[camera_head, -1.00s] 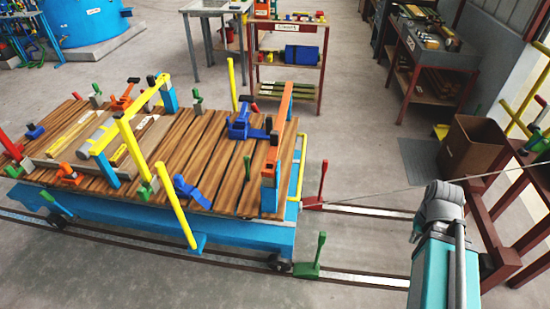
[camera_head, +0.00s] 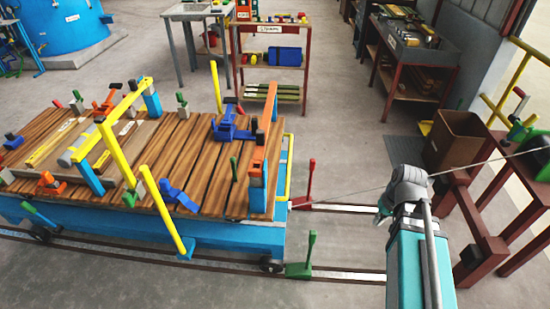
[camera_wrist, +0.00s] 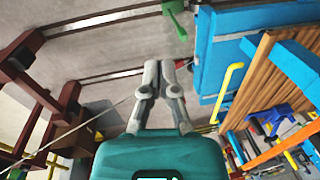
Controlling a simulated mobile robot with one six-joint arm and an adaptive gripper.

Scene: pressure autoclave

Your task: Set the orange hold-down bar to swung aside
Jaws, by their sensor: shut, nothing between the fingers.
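The orange hold-down bar (camera_head: 262,135) runs front to back across the right end of the plank-topped blue cart (camera_head: 240,238), raised above the planks. Its near end meets a blue post (camera_head: 258,200) with an orange part, and it appears to lie in line over the posts. In the wrist view an orange bar (camera_wrist: 276,152) shows at lower right, partly cut off. My gripper (camera_wrist: 158,66) is shut and empty over the floor, apart from the cart. In the head view it is mostly hidden by my arm, right of the cart.
A yellow rail (camera_head: 287,178) lines the cart's right end. Red (camera_head: 309,183) and green (camera_head: 307,252) levers stand by the floor rails. A cable crosses to the right. A cardboard box (camera_head: 455,138) and dark red stand (camera_head: 465,205) are at right. Floor between cart and arm is mostly clear.

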